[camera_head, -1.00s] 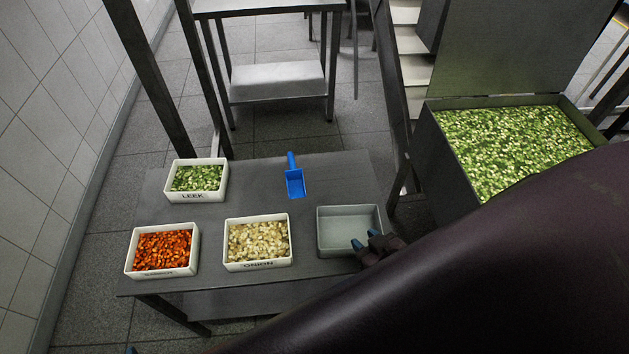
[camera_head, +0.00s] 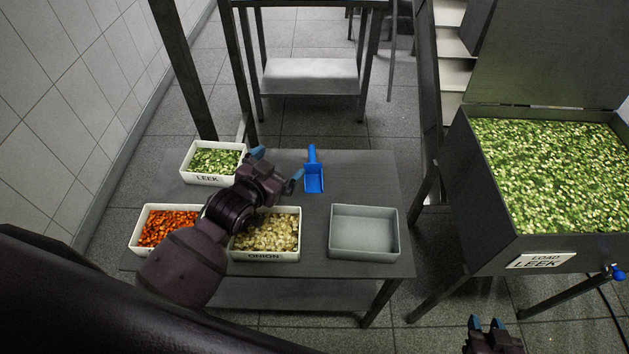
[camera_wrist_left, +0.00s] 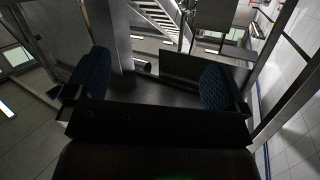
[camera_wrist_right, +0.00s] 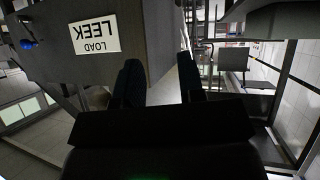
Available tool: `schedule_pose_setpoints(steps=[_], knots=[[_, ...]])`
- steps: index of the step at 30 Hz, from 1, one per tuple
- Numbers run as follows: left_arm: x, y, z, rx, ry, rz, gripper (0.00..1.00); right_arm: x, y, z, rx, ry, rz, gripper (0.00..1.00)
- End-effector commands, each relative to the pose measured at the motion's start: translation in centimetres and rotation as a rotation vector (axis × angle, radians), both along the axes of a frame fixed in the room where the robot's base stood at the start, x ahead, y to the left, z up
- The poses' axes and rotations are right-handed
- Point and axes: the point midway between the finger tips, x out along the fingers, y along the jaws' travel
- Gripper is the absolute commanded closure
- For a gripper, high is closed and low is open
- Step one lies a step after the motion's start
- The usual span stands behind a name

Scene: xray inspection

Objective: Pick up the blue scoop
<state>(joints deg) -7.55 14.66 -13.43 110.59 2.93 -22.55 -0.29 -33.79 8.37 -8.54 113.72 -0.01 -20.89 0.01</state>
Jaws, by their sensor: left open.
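The blue scoop (camera_head: 314,178) lies on the dark table (camera_head: 300,220), behind the gap between the onion bin (camera_head: 266,256) and an empty grey bin (camera_head: 364,255). Its handle points to the back of the table. My left gripper (camera_head: 277,167) is open, just left of the scoop, with its right fingertip close to the scoop's left edge. I cannot tell whether they touch. In the left wrist view the fingers (camera_wrist_left: 150,85) stand wide apart with no scoop between them. My right gripper (camera_head: 486,323) is at the lower right, away from the table, its fingers (camera_wrist_right: 162,85) apart and empty.
The leek bin (camera_head: 206,180) is behind my left arm, and a bin of orange pieces (camera_head: 143,236) is at the left. A large hopper of green pieces (camera_head: 540,243), labelled LOAD LEEK, stands right of the table. The table's back right is clear.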

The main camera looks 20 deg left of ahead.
Motion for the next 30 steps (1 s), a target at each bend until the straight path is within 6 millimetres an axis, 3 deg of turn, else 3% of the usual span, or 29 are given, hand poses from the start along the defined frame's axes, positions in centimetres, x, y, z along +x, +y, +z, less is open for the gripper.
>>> schedule_pose_setpoints(steps=[1, 6, 18, 25, 30], knots=[[1.9, -1.0, 0.3, 0.011, -0.022, -0.033, 0.0, 0.1, 0.1, -0.9, 0.001, 0.0, 0.002, 0.64], [7.1, -4.0, 2.5, 0.049, -0.064, -0.132, 0.0, 0.2, 0.3, -2.3, 0.004, -0.002, 0.003, 0.64], [16.9, -9.8, 4.6, 0.221, -0.001, -0.325, 0.0, 0.0, 0.6, -6.7, 0.006, 0.033, 0.01, 0.64], [21.5, -10.8, 3.4, 0.383, 0.16, -0.402, 0.0, -0.5, 0.6, -9.3, 0.0, 0.063, 0.018, 0.64], [23.9, -9.5, 1.2, 0.529, 0.368, -0.446, 0.0, -1.1, 0.4, -10.9, -0.005, 0.089, 0.024, 0.64]])
